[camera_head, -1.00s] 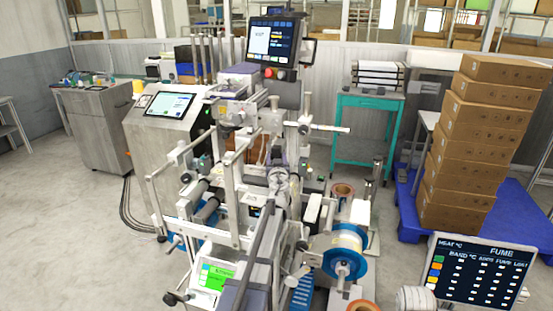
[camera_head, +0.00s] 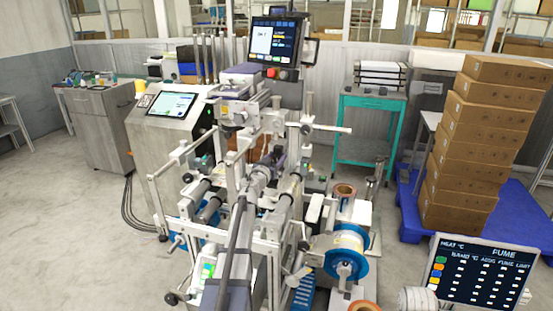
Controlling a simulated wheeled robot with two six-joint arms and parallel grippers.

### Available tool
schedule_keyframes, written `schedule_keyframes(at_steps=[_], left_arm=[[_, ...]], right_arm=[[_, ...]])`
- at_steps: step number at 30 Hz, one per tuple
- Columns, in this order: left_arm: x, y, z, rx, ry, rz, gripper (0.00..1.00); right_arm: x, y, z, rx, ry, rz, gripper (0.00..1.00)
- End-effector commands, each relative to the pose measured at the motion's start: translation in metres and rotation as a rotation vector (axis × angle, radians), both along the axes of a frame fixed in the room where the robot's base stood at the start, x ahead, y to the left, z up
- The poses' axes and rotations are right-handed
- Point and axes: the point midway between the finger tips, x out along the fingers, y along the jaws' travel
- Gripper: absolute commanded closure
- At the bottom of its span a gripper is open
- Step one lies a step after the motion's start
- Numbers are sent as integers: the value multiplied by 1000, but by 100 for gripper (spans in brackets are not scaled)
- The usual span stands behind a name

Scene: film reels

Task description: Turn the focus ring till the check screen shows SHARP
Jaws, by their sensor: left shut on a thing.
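The check screen looks to be the dark monitor (camera_head: 277,42) high at the back of the machine; its small wording on the white panel is too blurred to read surely. My left gripper (camera_head: 270,163) reaches up from the bottom middle into the machine. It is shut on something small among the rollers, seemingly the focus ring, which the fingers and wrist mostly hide. I cannot make out the ring's marks. My right gripper is not in view.
Metal posts and rollers (camera_head: 205,188) crowd the left arm. A blue-rimmed reel (camera_head: 350,252) stands right of it. A dark FUME panel (camera_head: 480,272) is at lower right, stacked cartons (camera_head: 475,150) behind. A tilted touch panel (camera_head: 172,105) sits at left.

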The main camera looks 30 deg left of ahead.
Motion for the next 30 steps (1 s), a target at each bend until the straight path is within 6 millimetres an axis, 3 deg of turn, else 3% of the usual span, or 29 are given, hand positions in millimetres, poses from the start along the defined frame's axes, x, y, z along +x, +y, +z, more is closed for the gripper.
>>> schedule_keyframes(at_steps=[8,9,16,30], left_arm=[[1,1,0,-1,0,0,100],[1,1,0,-1,0,1,42],[0,0,0,0,0,0,16],[1,-4,0,0,0,63,15]], right_arm=[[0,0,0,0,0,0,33],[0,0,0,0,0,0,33],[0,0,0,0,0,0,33],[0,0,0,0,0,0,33]])
